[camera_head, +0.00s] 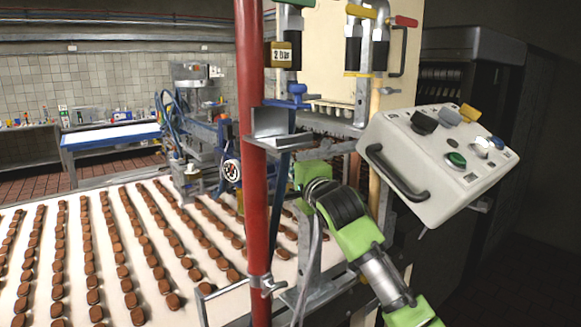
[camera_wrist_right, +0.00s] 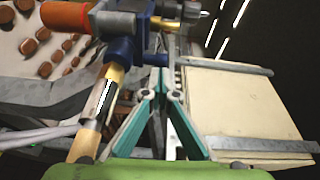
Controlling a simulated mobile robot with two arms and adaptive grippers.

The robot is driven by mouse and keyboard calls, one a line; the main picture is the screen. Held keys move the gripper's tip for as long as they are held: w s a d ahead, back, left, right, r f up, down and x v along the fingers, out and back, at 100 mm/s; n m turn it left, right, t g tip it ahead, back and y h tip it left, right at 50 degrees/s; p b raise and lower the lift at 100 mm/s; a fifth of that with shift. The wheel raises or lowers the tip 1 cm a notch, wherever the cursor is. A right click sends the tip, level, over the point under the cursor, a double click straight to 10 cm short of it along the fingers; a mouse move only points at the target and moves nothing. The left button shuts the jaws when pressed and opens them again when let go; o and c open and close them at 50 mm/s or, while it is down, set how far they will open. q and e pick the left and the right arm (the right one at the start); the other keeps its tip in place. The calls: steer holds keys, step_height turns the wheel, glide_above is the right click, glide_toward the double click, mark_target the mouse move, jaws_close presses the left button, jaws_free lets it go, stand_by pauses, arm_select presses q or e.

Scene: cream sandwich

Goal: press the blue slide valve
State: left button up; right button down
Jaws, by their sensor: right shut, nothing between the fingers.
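A blue valve-like part (camera_head: 290,96) sits on the metal pipework beside the red post in the head view, above a grey bracket. I take it to be the blue slide valve. In the right wrist view a blue fitting (camera_wrist_right: 122,50) stands just beyond my fingers, but I cannot tell whether it is the same part. My right gripper (camera_wrist_right: 161,78) has teal fingers closed together with nothing between them. Its tips overlap blue and metal parts there; contact cannot be told. In the head view my green right arm reaches up toward the bracket, its fingers largely hidden. My left gripper is not in view.
The red post (camera_head: 252,120) stands close left of my right arm. A control box (camera_head: 420,165) with buttons and a black handle is at its right. A white conveyor (camera_head: 75,300) carries rows of brown biscuits. A cream panel (camera_wrist_right: 240,100) is right of my fingers.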

mark_target(283, 179)
steer(key=shift+w+a+r, duration=0.25)
steer(key=shift+w+a, duration=0.15)
steer(key=shift+w, duration=0.15)
steer(key=shift+w+a+f, duration=0.25)
steer(key=shift+w+a, duration=0.3)
steer(key=shift+w, duration=0.1)
steer(key=shift+s, duration=0.1)
steer(key=shift+d+p, duration=0.15)
steer(key=shift+p, duration=0.2)
